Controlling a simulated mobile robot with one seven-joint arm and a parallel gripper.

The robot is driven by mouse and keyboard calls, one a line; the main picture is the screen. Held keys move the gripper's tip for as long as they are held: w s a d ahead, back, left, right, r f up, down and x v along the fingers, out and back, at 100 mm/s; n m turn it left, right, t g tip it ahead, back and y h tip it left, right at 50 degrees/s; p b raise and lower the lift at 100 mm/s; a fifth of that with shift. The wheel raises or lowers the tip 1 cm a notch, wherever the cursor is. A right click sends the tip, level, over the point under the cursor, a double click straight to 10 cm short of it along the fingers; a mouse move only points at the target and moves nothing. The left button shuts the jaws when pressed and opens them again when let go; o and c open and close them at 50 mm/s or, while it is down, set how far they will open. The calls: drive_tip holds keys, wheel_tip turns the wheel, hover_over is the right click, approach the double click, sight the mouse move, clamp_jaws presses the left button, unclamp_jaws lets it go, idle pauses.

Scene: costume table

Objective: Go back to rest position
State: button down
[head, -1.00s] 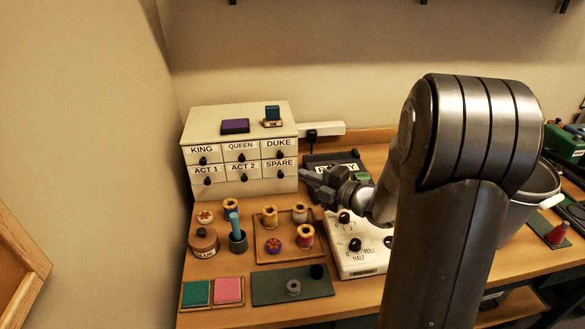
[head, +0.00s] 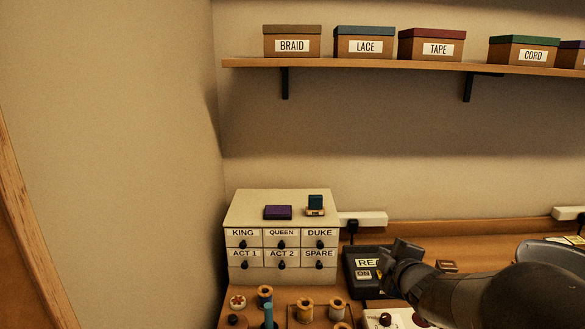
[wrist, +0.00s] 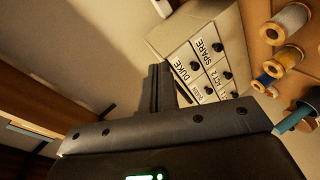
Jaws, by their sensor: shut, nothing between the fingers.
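The cream drawer cabinet (head: 232,262) has labelled drawers such as KING, QUEEN, DUKE and SPARE, all of which look shut. It also shows tilted in the wrist view (wrist: 228,45). My gripper is apart from the cabinet in the head view.
A purple block (head: 278,212) and a dark teal item (head: 315,204) sit on the cabinet. A shelf (head: 380,68) above holds labelled boxes. A power strip (head: 362,218) runs along the wall.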

drive_tip(key=s+a+m+g, duration=0.3)
drive_tip(key=s+m, duration=0.4)
drive_tip(key=s, duration=0.5)
drive_tip(key=s+a+m+g+h, duration=0.1)
drive_tip(key=s+a+m+g, duration=0.2)
drive_tip(key=s, duration=1)
drive_tip(key=m+g, duration=0.2)
drive_tip(key=m, duration=0.3)
drive_tip(key=shift+s+a+f+g+h, duration=0.2)
drive_tip(key=shift+s+g+h, duration=0.1)
drive_tip(key=shift+g, duration=0.1)
